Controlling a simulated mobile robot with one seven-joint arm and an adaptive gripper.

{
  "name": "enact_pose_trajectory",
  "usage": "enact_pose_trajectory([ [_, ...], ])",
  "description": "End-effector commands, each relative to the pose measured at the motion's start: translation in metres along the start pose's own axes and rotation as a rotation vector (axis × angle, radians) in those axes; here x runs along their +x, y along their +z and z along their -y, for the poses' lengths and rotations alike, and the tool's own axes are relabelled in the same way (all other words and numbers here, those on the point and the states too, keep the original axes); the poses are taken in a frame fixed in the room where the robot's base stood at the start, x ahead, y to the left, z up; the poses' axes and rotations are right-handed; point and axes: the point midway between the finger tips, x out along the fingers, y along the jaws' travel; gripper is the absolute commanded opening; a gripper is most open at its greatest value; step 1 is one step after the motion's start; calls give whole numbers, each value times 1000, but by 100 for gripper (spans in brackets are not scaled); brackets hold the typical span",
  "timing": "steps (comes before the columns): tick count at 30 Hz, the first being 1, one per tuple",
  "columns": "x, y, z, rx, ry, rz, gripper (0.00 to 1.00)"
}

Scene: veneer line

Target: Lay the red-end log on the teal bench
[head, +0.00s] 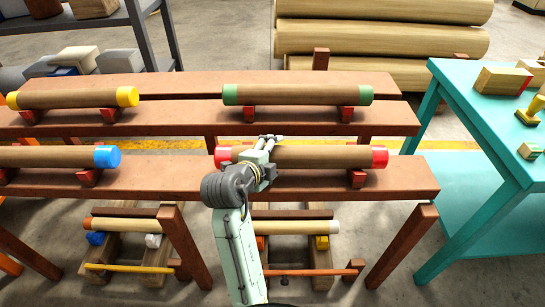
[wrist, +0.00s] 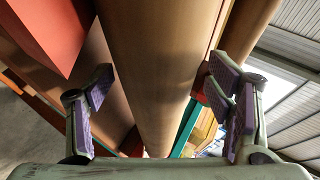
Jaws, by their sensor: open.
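The red-end log (head: 325,157) is a brown cylinder with red bands at both ends. It lies level on red cradles on the front brown rack beam in the head view. My gripper (head: 267,144) is at the log, left of its middle, and covers part of it. In the wrist view a brown log (wrist: 155,60) runs between the two open fingers of my gripper (wrist: 163,88), with visible room on both sides. The teal bench (head: 468,95) stands at the right in the head view; a teal strip (wrist: 187,128) shows in the wrist view.
A green-end log (head: 298,95) lies on the beam behind. A blue-end log (head: 60,156) and a yellow-end log (head: 75,98) lie to the left. A wooden block (head: 500,80) and yellow stamp-like tool (head: 530,112) occupy the bench top; its near-left part is clear.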

Motion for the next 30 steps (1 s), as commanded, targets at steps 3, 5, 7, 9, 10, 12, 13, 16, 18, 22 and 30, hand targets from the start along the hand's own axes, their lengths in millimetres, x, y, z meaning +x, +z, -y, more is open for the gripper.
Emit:
enact_pose_trajectory([
  [3, 0, 0, 0, 0, 0, 0, 74],
  [5, 0, 0, 0, 0, 0, 0, 74],
  [7, 0, 0, 1, 0, 0, 0, 74],
  [9, -3, 0, 1, 0, -1, 1, 74],
  [10, -5, 0, 1, 0, -1, 1, 74],
  [12, -14, 1, 2, 0, -4, 3, 74],
  [13, -19, 1, 1, -1, -3, 4, 74],
  [16, -40, 1, 2, 1, -5, 5, 74],
  [18, -58, 2, 1, 1, -5, 6, 74],
  [22, -90, 2, 2, 2, -5, 6, 74],
  [30, -110, -2, 8, -4, 5, -5, 74],
])
